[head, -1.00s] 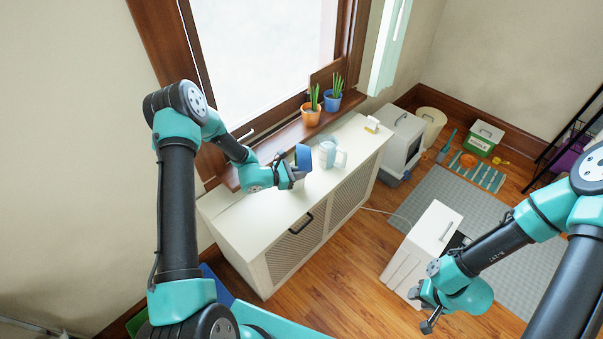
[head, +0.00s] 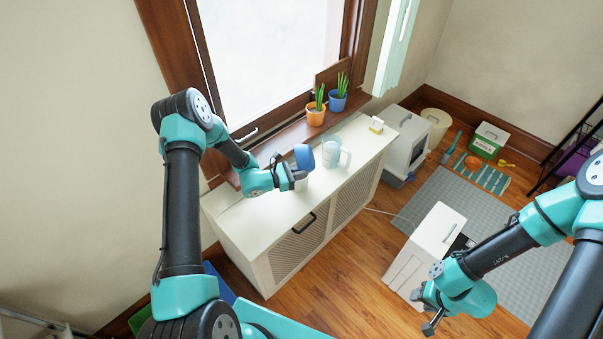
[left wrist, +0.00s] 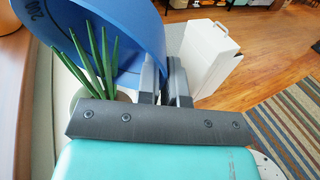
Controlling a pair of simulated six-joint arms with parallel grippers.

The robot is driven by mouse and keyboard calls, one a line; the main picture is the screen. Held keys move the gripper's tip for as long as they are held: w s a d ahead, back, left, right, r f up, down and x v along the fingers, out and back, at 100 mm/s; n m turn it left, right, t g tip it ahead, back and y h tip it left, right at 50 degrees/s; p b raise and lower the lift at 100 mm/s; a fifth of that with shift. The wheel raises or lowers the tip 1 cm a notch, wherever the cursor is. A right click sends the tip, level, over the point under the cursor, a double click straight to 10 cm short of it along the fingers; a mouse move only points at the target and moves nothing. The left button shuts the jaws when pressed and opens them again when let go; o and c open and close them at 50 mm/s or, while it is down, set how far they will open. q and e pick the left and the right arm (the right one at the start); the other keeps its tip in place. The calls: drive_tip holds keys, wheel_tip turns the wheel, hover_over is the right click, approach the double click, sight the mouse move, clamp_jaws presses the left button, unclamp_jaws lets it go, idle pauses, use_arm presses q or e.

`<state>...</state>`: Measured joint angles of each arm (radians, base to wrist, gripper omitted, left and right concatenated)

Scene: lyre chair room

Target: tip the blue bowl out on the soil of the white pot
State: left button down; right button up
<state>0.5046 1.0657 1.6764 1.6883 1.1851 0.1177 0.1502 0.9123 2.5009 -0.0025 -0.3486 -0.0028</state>
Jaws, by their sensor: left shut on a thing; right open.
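The blue bowl (head: 305,157) is held tipped steeply on its side above the white cabinet top. My left gripper (head: 298,175) is shut on the bowl's edge; its fingers (left wrist: 166,82) also show in the left wrist view, against the blue bowl (left wrist: 125,35). In that wrist view a plant with long green leaves (left wrist: 95,58) stands under and beside the bowl, in a pale pot (left wrist: 82,96) mostly hidden by my gripper. In the head view this pot is largely hidden behind bowl and gripper. The bowl's contents cannot be made out. My right gripper (head: 432,322) is open and empty, low over the floor.
A pale blue and white mug (head: 332,153) stands on the cabinet (head: 345,178) just right of the bowl. An orange pot (head: 315,116) and a blue pot (head: 338,101) with plants stand on the windowsill behind. A small yellow and white item (head: 376,125) lies at the cabinet's right end.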

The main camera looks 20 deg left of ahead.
use_arm(q)
drive_tip(key=shift+s+a+f+t+h, duration=0.15)
drive_tip(key=shift+a+t+h, duration=0.15)
drive_tip(key=shift+t+h, duration=0.2)
drive_tip(key=shift+n, duration=0.3)
drive_tip(key=shift+s+a+f+t+h, duration=0.15)
drive_tip(key=shift+a+t+h, duration=0.2)
drive_tip(key=shift+t+h, duration=0.2)
drive_tip(key=shift+n, duration=0.3)
drive_tip(key=shift+s+a+f+n+t+h, duration=0.1)
drive_tip(key=shift+a+f+n+t+h, duration=0.2)
drive_tip(key=shift+t, duration=0.35)
drive_tip(key=shift+r, duration=0.1)
drive_tip(key=shift+s+a+f+n+t+h, duration=0.1)
drive_tip(key=shift+a+f+n+t+h, duration=0.15)
drive_tip(key=shift+n+t+h, duration=0.35)
